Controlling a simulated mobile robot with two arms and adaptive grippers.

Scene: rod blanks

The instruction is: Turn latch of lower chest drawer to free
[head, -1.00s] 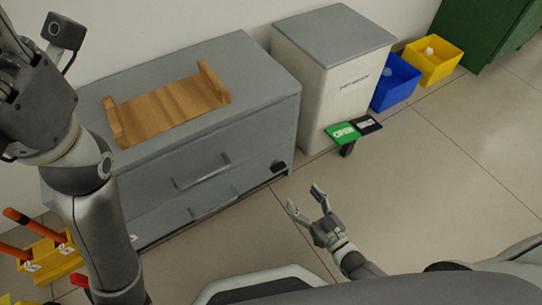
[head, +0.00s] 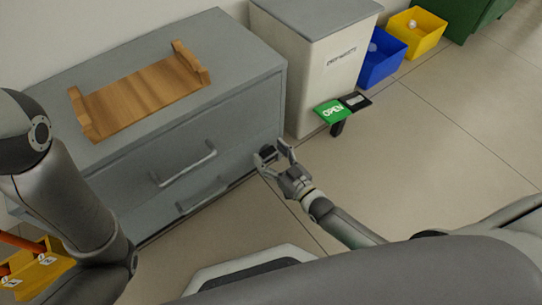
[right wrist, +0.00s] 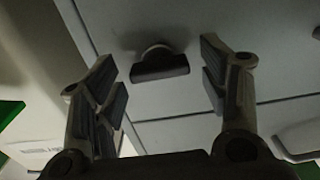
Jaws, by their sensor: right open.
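The grey chest (head: 235,110) has two drawers, each with a bar handle. The lower drawer's handle (head: 203,194) is low on the front. A small dark latch (head: 268,152) is at the right end of the front. My right gripper (head: 271,157) is open at the latch, partly hiding it in the head view. In the right wrist view the latch (right wrist: 160,66) is a dark bar on a round base. It lies crosswise between the open fingers (right wrist: 161,85), with a gap on each side. My left arm shows at the left; its gripper is out of frame.
A wooden tray (head: 145,95) lies on the chest. A pale bin (head: 320,75) stands right of the chest, with a green OPEN sign (head: 332,112) before it. Blue (head: 381,62) and yellow (head: 416,35) boxes stand beyond. The floor at right is clear.

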